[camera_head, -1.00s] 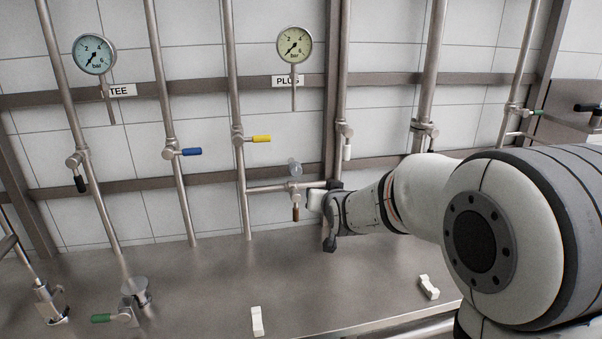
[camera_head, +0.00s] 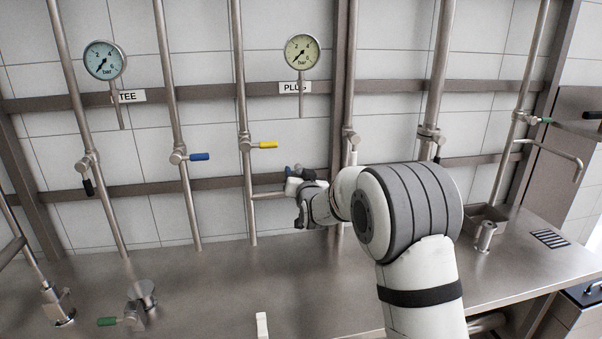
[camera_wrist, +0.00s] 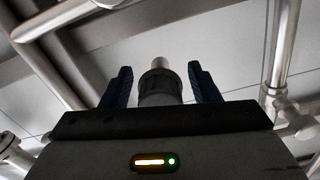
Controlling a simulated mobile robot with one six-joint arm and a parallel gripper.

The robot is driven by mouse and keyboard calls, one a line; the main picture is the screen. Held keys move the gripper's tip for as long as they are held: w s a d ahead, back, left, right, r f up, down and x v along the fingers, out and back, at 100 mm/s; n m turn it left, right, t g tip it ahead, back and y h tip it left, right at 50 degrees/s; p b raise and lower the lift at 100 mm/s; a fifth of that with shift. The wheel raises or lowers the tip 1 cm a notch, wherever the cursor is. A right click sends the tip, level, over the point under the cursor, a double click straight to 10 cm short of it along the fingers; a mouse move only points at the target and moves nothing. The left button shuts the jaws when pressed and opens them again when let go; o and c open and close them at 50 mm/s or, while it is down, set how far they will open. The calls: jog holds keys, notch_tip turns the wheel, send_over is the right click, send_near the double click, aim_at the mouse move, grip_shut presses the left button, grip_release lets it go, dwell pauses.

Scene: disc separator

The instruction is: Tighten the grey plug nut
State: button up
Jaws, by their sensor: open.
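The grey plug nut (camera_wrist: 160,90) appears in the wrist view as a dark grey ribbed collar with a paler round stub beyond it. The blue fingers of my gripper (camera_wrist: 161,75) stand open on either side of it, with a visible gap on each side. In the head view, my gripper (camera_head: 293,174) is at the end of the short horizontal branch pipe (camera_head: 268,195), below the PLUG gauge (camera_head: 301,52). The nut is hidden behind the gripper there.
A yellow-handled valve (camera_head: 267,145) sits on the upright pipe left of my gripper. A vertical pipe with a white-handled valve (camera_head: 351,143) stands close on the right. The steel worktop (camera_head: 220,285) below is mostly clear, with a small white block (camera_head: 262,325) near the front.

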jog(key=c, duration=1)
jog(key=shift+o, duration=0.2)
jog(key=shift+b, duration=0.45)
